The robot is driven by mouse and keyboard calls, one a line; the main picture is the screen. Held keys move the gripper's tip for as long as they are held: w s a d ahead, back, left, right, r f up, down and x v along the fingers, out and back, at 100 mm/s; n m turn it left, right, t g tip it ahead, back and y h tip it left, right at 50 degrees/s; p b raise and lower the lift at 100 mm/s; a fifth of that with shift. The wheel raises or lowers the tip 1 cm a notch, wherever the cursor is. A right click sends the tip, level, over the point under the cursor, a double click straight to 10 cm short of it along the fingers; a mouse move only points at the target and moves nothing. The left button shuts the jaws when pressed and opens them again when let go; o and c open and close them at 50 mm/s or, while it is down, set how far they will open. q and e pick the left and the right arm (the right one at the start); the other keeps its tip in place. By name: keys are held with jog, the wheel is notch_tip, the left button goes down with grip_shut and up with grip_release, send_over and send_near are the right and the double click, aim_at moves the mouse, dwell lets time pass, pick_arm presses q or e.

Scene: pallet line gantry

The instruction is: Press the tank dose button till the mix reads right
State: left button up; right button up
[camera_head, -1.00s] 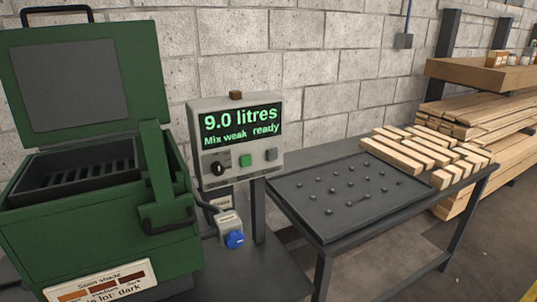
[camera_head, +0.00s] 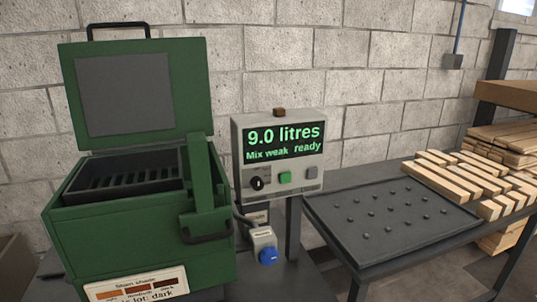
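A grey control box (camera_head: 279,158) stands on a post just right of the green tank (camera_head: 140,245). Its screen (camera_head: 284,141) reads "9.0 litres" and "Mix weak ready" in green letters. Below the screen are a black knob (camera_head: 259,184), a green button (camera_head: 285,177) and a grey button (camera_head: 311,173). I cannot tell from their faces which one is the dose button. The tank's lid (camera_head: 137,92) is raised, and a dark slatted rack (camera_head: 128,180) shows inside. A stain shade label on its front reads "lot: dark". Neither of my grippers is in view.
A dark table (camera_head: 395,262) at the right holds a black tray with several small studs and rows of light wood blocks (camera_head: 470,178). Stacked timber is at the far right.

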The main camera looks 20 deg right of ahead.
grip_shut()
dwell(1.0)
